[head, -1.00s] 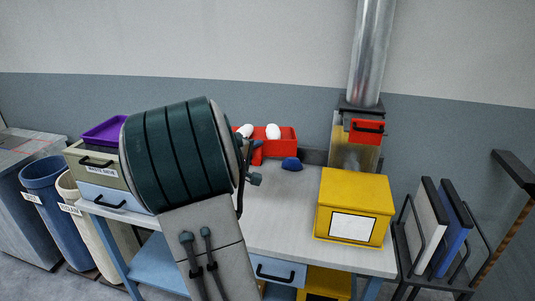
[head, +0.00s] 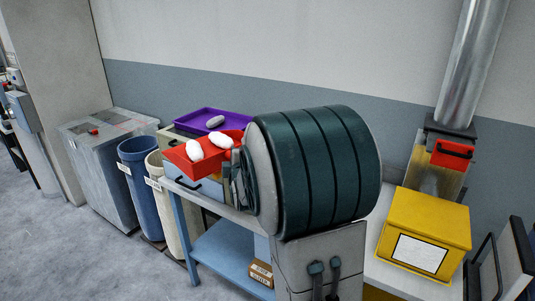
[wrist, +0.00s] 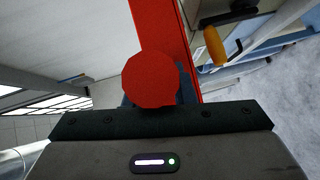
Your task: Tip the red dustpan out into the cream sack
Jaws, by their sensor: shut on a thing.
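The red dustpan (head: 206,165) is held up near the left end of the bench, with two white lumps (head: 195,150) still lying in it. Its front edge is just right of the cream sack's mouth in the head view. The cream sack (head: 158,185) stands upright on the floor between a blue bin and the bench, with a white label on its front. My gripper (wrist: 155,97) is shut on the dustpan's red handle, whose round end fills the middle of the wrist view. In the head view my arm hides much of the gripper.
The blue bin (head: 137,180) stands left of the sack, beside a grey metal cabinet (head: 97,160). A purple tray (head: 188,122) with a grey lump sits behind the dustpan. A yellow box (head: 425,225) is on the bench at right. Floor at left is clear.

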